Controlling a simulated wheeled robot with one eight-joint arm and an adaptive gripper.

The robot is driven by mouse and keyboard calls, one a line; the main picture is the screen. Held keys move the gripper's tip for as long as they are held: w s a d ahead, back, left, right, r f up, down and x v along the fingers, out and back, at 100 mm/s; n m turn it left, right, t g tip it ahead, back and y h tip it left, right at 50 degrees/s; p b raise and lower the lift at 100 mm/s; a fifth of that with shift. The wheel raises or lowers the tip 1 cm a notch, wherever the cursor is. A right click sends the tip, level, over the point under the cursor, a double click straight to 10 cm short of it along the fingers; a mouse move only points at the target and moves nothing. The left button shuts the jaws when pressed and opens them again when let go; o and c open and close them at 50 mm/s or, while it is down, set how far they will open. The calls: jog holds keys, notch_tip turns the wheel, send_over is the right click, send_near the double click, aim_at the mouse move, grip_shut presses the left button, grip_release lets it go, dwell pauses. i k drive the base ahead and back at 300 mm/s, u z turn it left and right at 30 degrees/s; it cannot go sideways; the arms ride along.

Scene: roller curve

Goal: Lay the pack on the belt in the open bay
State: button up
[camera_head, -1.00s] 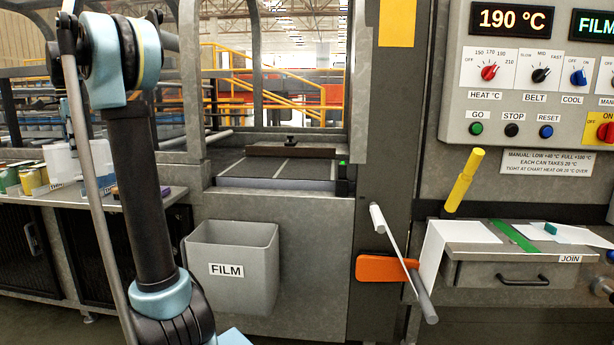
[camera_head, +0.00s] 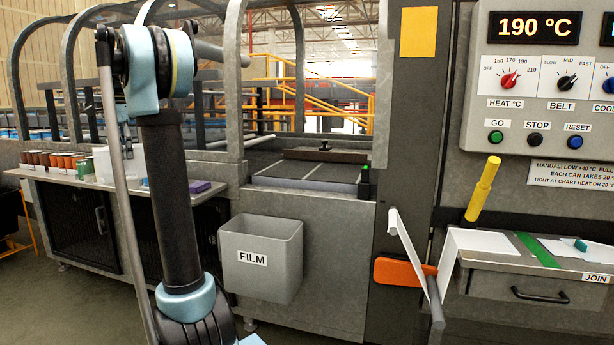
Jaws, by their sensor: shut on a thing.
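My arm (camera_head: 170,190) rises on the left, but its gripper does not show clearly in this view. I cannot make out a pack in its grasp. The dark belt bed (camera_head: 300,172) lies inside the open front of the arched machine, with pale lines dividing its surface. A dark bar with a knob (camera_head: 325,155) lies across its far side. White items (camera_head: 105,165) stand on the left shelf, partly behind my arm; I cannot tell whether one is the pack.
A grey FILM bin (camera_head: 261,275) hangs below the belt bed. An orange plate (camera_head: 400,273) and a white bar (camera_head: 408,250) jut out right of it. Jars (camera_head: 55,160) and a purple item (camera_head: 200,186) sit on the left shelf. A control panel reads 190 °C (camera_head: 525,27).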

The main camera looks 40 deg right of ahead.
aim_at(320, 171)
jog(key=u, duration=1.1)
jog(key=i, duration=0.7)
jog(key=z, duration=2.2)
jog(key=i, duration=0.15)
jog(key=z, duration=0.9)
